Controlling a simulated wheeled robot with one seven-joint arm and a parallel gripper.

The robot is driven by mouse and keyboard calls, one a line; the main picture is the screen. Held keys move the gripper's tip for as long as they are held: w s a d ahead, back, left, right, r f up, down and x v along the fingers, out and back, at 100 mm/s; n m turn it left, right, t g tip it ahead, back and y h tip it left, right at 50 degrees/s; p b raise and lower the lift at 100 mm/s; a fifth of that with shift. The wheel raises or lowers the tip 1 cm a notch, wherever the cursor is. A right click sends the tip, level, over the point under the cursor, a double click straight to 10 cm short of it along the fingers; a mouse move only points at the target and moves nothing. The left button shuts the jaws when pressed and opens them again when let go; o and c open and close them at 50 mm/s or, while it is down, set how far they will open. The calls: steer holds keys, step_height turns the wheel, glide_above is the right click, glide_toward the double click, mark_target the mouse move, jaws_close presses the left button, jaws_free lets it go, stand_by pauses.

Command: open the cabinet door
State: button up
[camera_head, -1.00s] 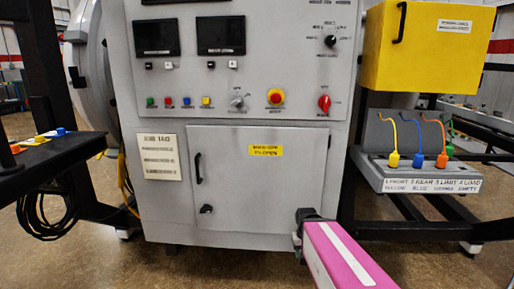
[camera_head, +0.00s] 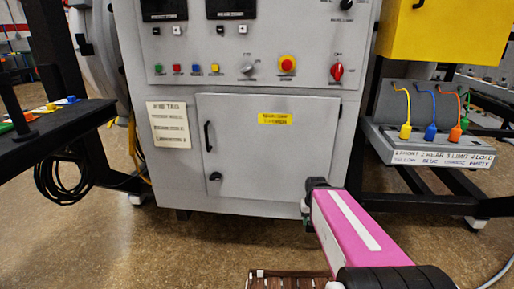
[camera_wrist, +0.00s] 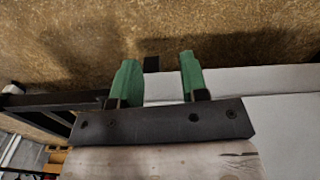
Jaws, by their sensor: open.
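The cabinet door (camera_head: 255,160) is a light grey panel low on the front of the grey control cabinet. It is shut, with a yellow label (camera_head: 275,119) near its top. A black vertical handle (camera_head: 208,137) is on its left side, with a small black latch (camera_head: 215,176) below. My pink arm reaches from the lower right to just in front of the door's lower right corner; the gripper is mostly hidden there. In the wrist view my gripper (camera_wrist: 157,78) has two green fingers, apart and empty, beside a pale grey surface. The handle cannot be made out there.
Buttons and an emergency stop (camera_head: 288,63) sit above the door. A paper tag (camera_head: 168,124) is left of it. A black table (camera_head: 60,130) stands at left.

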steer(key=w+a+r+n+t+h, duration=0.3)
steer(key=w+a+n+h, duration=0.1)
steer(key=w+a+n, duration=0.4)
steer(key=n+t+h, duration=0.1)
steer(key=n+t, duration=1.3)
steer(key=n, duration=1.1)
glide_toward(208, 148)
step_height(208, 148, up, 5)
steer(key=x, duration=1)
steer(key=shift+w+a+f, duration=0.1)
steer(key=shift+w+a, duration=0.05)
steer(key=shift+w, duration=0.25)
steer(key=shift+s, duration=0.1)
jaws_close()
